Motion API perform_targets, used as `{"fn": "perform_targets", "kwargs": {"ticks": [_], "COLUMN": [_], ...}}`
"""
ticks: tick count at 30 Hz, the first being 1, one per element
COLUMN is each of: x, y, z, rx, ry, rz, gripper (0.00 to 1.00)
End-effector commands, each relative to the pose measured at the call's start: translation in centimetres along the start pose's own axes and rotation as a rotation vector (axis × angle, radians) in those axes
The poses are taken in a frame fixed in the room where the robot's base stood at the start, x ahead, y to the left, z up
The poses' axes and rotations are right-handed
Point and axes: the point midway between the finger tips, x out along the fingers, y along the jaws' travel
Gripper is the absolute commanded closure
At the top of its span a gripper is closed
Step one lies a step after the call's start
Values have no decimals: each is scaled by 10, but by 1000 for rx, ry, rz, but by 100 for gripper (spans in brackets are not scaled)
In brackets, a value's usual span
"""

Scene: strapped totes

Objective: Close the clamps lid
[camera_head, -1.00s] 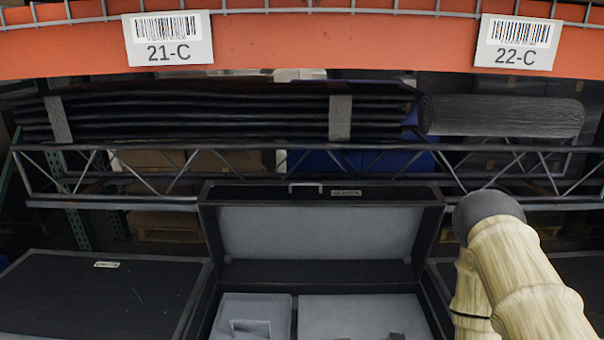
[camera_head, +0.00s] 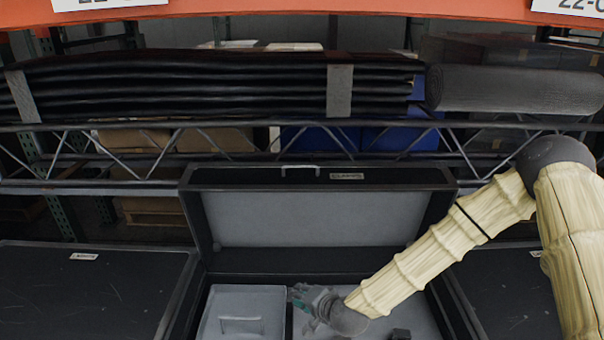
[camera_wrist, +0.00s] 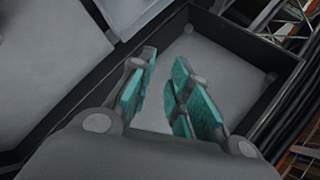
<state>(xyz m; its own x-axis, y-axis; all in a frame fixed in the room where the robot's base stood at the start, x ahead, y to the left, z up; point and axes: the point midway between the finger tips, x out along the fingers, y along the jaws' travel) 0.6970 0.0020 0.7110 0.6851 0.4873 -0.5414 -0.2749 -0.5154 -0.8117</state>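A black case with a grey lining stands open in the middle of the head view, its raised lid (camera_head: 318,219) leaning back with a handle and a small label on the top edge. In the case's bottom, a grey panel (camera_head: 242,309) with a handle lies at the left, and a grey-lined area is at the right. My gripper (camera_head: 303,298) is over the case, in front of the lid and just right of the panel. In the wrist view my gripper (camera_wrist: 166,68) has teal pads spread apart with nothing between them. A grey-lined, dark-walled part of the case (camera_wrist: 225,65) lies beyond the fingers.
Closed black cases stand close on the left (camera_head: 85,290) and right (camera_head: 510,290). Behind the lid runs a metal truss (camera_head: 190,140) bearing a strapped black stack (camera_head: 220,95) and a dark roll (camera_head: 515,90). An orange beam (camera_head: 300,8) crosses the top.

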Motion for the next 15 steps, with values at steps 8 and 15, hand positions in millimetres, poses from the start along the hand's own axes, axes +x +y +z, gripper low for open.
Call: {"fn": "perform_targets", "kwargs": {"ticks": [8, 15], "x": [-10, -37], "y": [-178, -237], "z": [-153, -211], "rx": [243, 324], "ry": [218, 283], "rz": [-374, -509], "gripper": [81, 81]}}
